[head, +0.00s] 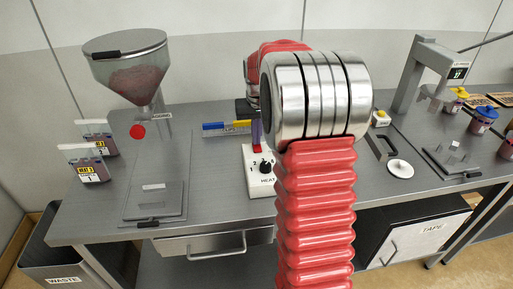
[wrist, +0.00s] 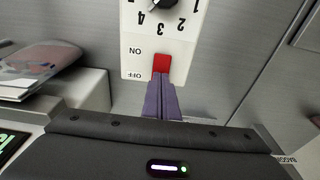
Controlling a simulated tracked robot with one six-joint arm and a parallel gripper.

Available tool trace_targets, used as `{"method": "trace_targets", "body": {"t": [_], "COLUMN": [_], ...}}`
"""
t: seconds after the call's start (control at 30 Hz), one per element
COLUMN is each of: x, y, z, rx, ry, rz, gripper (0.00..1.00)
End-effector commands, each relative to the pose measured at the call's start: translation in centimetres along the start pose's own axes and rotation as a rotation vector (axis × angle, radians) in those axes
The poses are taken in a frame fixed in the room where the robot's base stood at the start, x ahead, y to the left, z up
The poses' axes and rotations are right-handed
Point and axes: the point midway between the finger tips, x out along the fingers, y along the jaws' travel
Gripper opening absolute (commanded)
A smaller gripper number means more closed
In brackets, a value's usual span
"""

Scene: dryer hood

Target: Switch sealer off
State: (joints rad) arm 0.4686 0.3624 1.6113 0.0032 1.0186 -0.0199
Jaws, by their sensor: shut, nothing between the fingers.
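The sealer's white control box (head: 258,187) stands on the bench left of my arm in the head view, with a black HEAT dial (head: 266,167). Its red switch (head: 257,149) is at the box's far end. In the wrist view, the box is upside down; the red switch (wrist: 161,63) lies beside the ON and OFF labels. Which way it is set I cannot tell. My gripper's purple fingers (wrist: 163,84) are shut and empty, their tips at the switch's OFF end and overlapping its edge. Contact is unclear. In the head view, my arm partly hides the gripper (head: 256,137).
A hopper (head: 126,68) and two labelled pouches (head: 84,163) stand at the left. A blue and yellow bar (head: 226,128) lies behind the box. A grey stand (head: 408,75) and lidded jars (head: 483,120) are at the right. The bench between hopper and box is mostly clear.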

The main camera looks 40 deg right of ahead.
Motion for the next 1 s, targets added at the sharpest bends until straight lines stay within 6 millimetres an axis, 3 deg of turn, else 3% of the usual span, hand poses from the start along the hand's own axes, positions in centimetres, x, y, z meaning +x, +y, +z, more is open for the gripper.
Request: {"method": "trace_targets", "body": {"t": [1.0], "x": [-5.7], "y": [0.0], "z": [-0.9], "rx": [0.000], "ry": [0.002], "rz": [0.000], "gripper": [0.00]}}
